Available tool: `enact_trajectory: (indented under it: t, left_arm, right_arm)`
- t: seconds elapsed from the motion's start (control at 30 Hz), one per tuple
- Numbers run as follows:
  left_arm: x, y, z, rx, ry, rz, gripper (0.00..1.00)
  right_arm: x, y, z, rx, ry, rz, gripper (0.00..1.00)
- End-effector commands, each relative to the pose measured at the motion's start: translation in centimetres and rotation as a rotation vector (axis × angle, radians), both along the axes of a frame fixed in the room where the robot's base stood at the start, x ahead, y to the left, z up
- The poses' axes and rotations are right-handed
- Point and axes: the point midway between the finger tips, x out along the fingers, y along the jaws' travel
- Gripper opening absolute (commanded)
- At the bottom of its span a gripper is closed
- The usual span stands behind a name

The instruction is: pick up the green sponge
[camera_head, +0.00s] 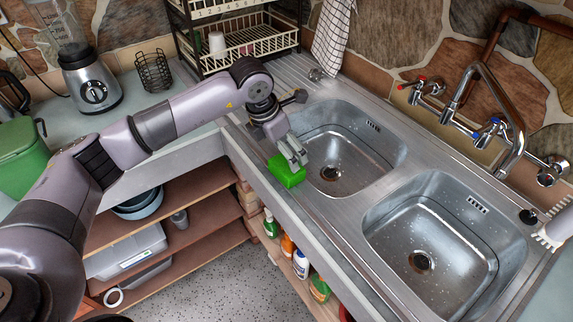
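The green sponge (285,172) is a bright green block at the front edge of the steel sink unit, just left of the left basin. My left gripper (295,158) comes in from the left and points down at the sponge's upper right side. Its fingers overlap the sponge in the picture. I cannot tell whether they are closed on it or only close above it. It is also unclear whether the sponge rests on the steel rim or hangs just above it. My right gripper is not in view.
Two steel basins, the left one (382,137) and the right one (508,262), lie right of the sponge. A mixer tap (483,72) stands behind them. A dish rack (282,42) and a blender (93,88) stand at the back. Open shelves (205,228) lie below.

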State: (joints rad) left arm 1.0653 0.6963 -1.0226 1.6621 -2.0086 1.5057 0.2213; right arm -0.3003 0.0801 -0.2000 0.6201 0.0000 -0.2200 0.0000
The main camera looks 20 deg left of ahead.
Motion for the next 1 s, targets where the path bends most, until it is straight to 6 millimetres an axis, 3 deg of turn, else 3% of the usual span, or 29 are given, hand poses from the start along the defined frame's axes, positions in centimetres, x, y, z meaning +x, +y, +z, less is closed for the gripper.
enact_trajectory:
  t: [0.37, 0.5, 0.63, 0.9, 1.0]
  left_arm:
    - [0.7, -0.5, -3.3, -0.001, 0.004, -0.001, 1.0]
    - [0.9, -0.5, -5.4, -0.001, 0.004, 0.0, 1.0]
    - [1.4, -0.8, -7.0, -0.002, 0.002, -0.001, 1.0]
    - [1.5, -0.9, -7.6, -0.002, -0.001, -0.001, 1.0]
    - [1.5, -0.9, -7.5, -0.002, -0.001, -0.001, 0.95]
  right_arm:
    - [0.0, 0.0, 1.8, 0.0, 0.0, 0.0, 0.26]
    - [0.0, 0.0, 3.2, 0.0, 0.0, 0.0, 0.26]
    - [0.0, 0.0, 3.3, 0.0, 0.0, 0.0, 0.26]
    - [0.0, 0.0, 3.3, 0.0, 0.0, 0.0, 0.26]
    - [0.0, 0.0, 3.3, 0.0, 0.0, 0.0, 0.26]
